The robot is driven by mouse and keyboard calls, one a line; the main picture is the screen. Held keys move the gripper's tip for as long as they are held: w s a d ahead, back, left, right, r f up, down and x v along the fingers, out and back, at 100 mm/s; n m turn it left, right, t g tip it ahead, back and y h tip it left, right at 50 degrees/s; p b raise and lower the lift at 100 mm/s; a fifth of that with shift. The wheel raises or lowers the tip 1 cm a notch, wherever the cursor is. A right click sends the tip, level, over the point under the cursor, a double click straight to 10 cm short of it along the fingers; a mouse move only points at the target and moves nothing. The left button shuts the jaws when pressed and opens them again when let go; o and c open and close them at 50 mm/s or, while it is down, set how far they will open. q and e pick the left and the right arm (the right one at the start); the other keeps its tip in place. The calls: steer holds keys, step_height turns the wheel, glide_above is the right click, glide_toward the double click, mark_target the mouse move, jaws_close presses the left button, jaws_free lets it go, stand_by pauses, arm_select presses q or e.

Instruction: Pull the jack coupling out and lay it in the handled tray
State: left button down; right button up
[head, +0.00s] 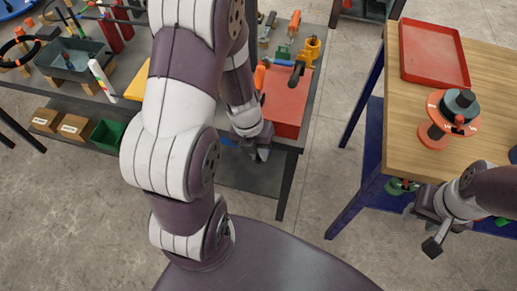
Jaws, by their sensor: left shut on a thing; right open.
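My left gripper (260,152) is at the front edge of the grey bench, beside the front of a red box. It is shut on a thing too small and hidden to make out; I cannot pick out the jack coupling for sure. My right gripper (434,233) is open and empty, off the front edge of the wooden table. A shallow red tray (433,54) lies empty at the back of that table. A dark grey tray (72,68) stands on the left of the bench. I see no clear handle on either tray.
The red box (288,100) carries yellow, orange and black parts. A red and black reel (453,112) stands on the wooden table (408,140). A green bin (107,135) and cardboard boxes (74,128) sit on the lower shelf. Open floor separates bench and table.

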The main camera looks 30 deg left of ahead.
arm_select(q)
steer(key=s, duration=0.2)
steer(key=s+d+b, duration=0.1)
steer(key=s, duration=0.2)
steer(key=shift+s+d, duration=0.15)
steer(key=shift+s, duration=0.05)
stand_by(0.5)
